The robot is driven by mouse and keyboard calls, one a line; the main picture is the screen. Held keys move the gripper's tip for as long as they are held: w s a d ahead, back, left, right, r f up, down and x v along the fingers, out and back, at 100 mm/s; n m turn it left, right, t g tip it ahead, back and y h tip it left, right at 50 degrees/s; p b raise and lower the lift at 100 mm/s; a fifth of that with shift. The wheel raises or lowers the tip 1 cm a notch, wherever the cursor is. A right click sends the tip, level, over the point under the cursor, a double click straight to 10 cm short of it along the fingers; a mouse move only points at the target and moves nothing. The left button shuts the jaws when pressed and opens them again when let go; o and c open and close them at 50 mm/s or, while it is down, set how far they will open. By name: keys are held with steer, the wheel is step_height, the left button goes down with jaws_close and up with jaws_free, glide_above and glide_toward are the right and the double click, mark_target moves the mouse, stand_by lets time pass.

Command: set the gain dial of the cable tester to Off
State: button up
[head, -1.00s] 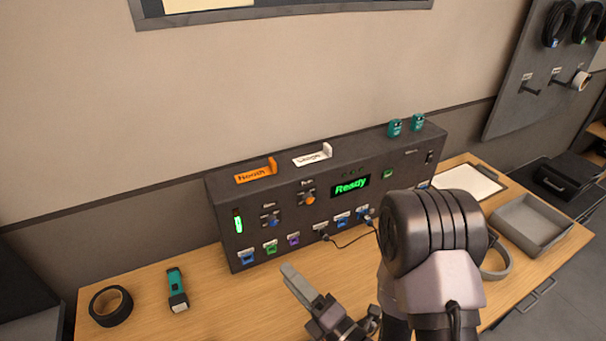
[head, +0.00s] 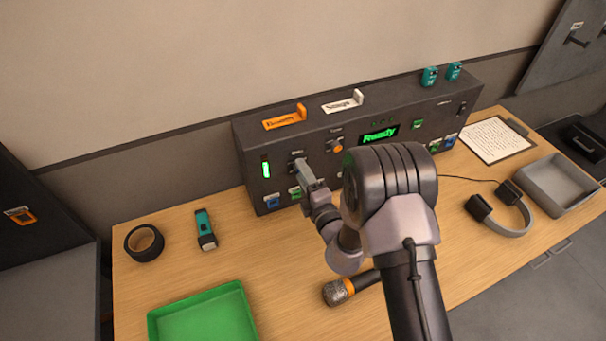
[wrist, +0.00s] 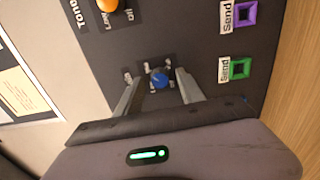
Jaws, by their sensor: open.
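The cable tester (head: 250,141) is a dark panel box standing along the wall at the back of the bench. Its gain dial, at the panel's left, is mostly hidden by my gripper (head: 304,172) in the head view. In the wrist view the dial's blue knob (wrist: 160,79) shows between the two fingers of my gripper (wrist: 159,77), which are open, one on each side. Contact cannot be told. Small light labels surround the knob, too small to read, and its pointer direction is unclear.
An orange Tone dial (head: 336,147) lies right of the gain dial. Purple (wrist: 243,13) and green (wrist: 240,68) Send sockets are close by.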

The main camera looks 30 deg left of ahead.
steer(key=shift+c, duration=0.3)
jaws_close()
